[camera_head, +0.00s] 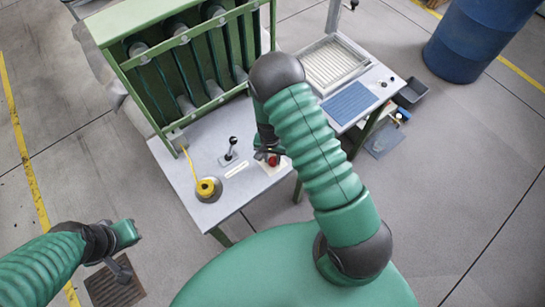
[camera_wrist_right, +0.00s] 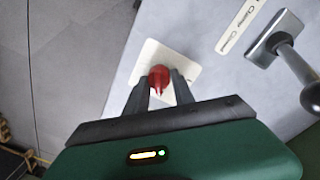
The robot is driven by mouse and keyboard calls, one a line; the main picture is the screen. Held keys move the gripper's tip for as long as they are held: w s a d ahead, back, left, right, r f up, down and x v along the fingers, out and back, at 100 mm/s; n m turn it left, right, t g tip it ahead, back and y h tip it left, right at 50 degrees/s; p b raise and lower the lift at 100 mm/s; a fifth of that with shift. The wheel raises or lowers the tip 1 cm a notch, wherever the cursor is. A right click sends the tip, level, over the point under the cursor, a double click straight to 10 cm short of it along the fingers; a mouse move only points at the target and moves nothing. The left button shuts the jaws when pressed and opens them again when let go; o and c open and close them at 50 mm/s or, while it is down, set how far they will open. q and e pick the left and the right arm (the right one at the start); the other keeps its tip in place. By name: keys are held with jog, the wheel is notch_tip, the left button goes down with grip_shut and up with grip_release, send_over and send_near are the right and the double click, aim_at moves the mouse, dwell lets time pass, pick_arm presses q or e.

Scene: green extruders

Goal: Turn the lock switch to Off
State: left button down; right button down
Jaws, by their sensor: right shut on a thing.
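The lock switch is a red knob (camera_wrist_right: 158,77) on a pale square plate (camera_wrist_right: 152,52) fixed to the grey tabletop. In the head view the red knob (camera_head: 273,160) shows only partly, below my right arm. My right gripper (camera_wrist_right: 160,82) has its two dark fingers on either side of the knob and is shut on it. In the head view the right gripper (camera_head: 268,152) is largely hidden by its own arm. My left gripper (camera_head: 134,233) is over the floor at the lower left, away from the table; its fingers are too small to read.
A black-handled lever (camera_head: 231,149) stands left of the switch, and it also shows in the right wrist view (camera_wrist_right: 285,48). A yellow-topped round device (camera_head: 208,188) sits near the table's left edge. A green extruder frame (camera_head: 185,60) rises behind. A blue barrel (camera_head: 475,40) stands at upper right.

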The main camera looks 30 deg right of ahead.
aim_at(270, 159)
jog(key=shift+s+a+f, duration=0.15)
jog(key=shift+s, duration=0.15)
jog(key=c, duration=1.1)
grip_release()
jog(key=shift+w, duration=0.1)
jog(key=shift+o, duration=0.2)
jog(key=shift+w, duration=0.1)
jog(key=shift+r, duration=0.4)
notch_tip(270, 159, up, 16)
jog(key=shift+w+a+b, duration=0.3)
jog(key=shift+w+b, duration=0.05)
jog(key=shift+b, duration=0.05)
